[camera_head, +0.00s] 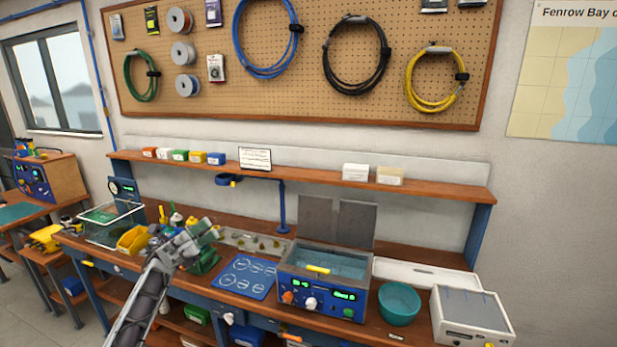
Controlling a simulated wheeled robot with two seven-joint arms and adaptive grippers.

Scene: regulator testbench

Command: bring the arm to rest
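My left gripper (202,234) shows at the left-centre of the head view, at the end of my grey arm, which rises from the bottom edge. It is above the workbench, in front of a green device (204,261) and to the right of a yellow bin (133,240). Its fingers are small and blend with the things behind them, so I cannot tell whether they are open or shut. I see no object clearly held. My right gripper is not in view.
On the wooden bench are a blue mat with white outlines (245,278), an open blue-fronted bath (322,294), a teal bowl (399,304) and a white box-shaped device (472,318). A shelf (310,178) runs above. Coiled cables hang on the pegboard (210,105).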

